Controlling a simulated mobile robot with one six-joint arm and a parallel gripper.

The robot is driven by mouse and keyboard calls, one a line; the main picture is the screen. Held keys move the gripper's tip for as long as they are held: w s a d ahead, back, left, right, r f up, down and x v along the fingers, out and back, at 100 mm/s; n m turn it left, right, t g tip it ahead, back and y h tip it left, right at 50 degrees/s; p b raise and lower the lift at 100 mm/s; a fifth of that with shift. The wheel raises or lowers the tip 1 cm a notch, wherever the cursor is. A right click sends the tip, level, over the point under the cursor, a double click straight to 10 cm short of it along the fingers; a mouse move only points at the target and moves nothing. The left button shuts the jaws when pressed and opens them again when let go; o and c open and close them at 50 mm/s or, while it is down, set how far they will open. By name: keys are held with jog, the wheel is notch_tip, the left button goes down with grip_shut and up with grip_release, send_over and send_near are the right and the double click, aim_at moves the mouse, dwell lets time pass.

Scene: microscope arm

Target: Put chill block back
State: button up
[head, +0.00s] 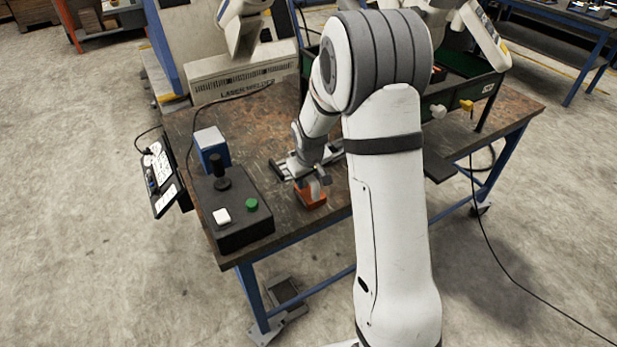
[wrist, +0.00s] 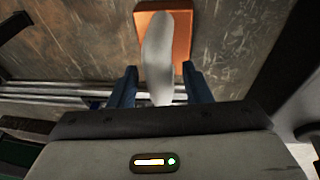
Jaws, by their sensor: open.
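An orange block (head: 310,199) lies near the front edge of the workbench and matches a chill block in look. It also shows in the wrist view (wrist: 181,45), with a pale grey rounded handle-like piece (wrist: 158,45) on it. My gripper (head: 313,178) is over the block, pointing down. In the wrist view its two blue fingers are open (wrist: 160,72), one on each side of the grey piece, with a visible gap on both sides. The fingers do not appear to touch it. The block is partly hidden by the grey piece.
Metal rails (head: 283,168) lie just behind the block. A black control box (head: 240,215) with a joystick stands to the left, with a blue-and-white box (head: 211,148) behind it. A laser welder (head: 243,78) stands at the back. Worn bench top (head: 262,135) is clear between.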

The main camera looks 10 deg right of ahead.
aim_at(309, 198)
jog(key=d+v, duration=0.1)
jog(key=v, duration=1)
jog(key=s+r+m, duration=0.2)
jog(key=s+r, duration=0.1)
jog(key=s, duration=1)
jog(key=s+r+m, duration=0.1)
jog(key=s+r, duration=0.2)
jog(key=s, duration=1)
jog(key=shift+a+r+m+y, duration=0.15)
jog(key=shift+r+m+y, duration=0.15)
jog(key=shift+r+m, duration=0.1)
